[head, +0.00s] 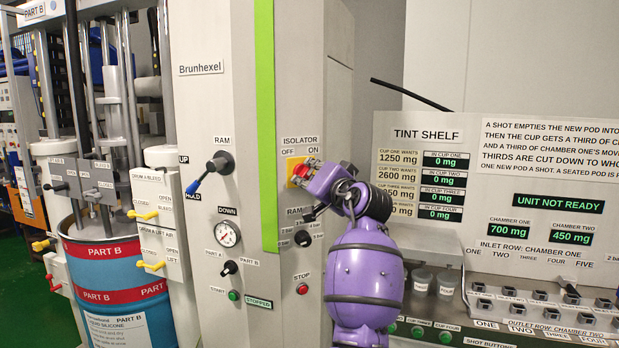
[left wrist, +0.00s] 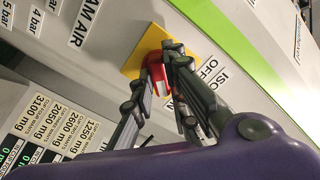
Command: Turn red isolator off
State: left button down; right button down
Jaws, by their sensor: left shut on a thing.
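The red isolator (head: 299,171) is a red rotary handle on a yellow plate (head: 290,162), under the ISOLATOR label with OFF and ON marks, on the grey cabinet. My left gripper (head: 307,172) reaches it from the right and hides part of it. In the left wrist view, the red handle (left wrist: 158,80) sits between the fingers of my left gripper (left wrist: 166,62), which is shut on it. The yellow plate shows behind the fingertips. Which mark the handle points to cannot be told. My right gripper is not in view.
A RAM lever with a blue tip (head: 207,173) and a pressure gauge (head: 227,234) are left of the isolator. A RAM air knob (head: 303,238) and a red STOP button (head: 302,288) are below it. The tint shelf (head: 440,130) stands right, its display reading UNIT NOT READY.

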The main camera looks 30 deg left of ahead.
pick_arm(q)
jog(key=n+b, duration=0.1)
jog(key=n, duration=0.2)
jog(key=shift+f+n, duration=0.15)
jog(key=shift+n, duration=0.25)
jog(key=n+b, duration=0.2)
jog(key=n, duration=0.1)
jog(key=shift+n, duration=0.4)
jog(key=n+b, duration=0.1)
jog(key=n, duration=0.2)
jog(key=shift+n, duration=0.3)
jog(key=n+b, duration=0.2)
jog(key=n, duration=0.1)
jog(key=shift+r+n+b, duration=0.2)
jog(key=shift+n+b, duration=0.35)
jog(key=shift+n, duration=0.95)
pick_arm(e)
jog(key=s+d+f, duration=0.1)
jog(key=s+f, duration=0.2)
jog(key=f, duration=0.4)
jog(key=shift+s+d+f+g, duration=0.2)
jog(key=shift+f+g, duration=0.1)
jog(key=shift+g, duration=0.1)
pick_arm(q)
jog(key=c, duration=1.7)
grip_release()
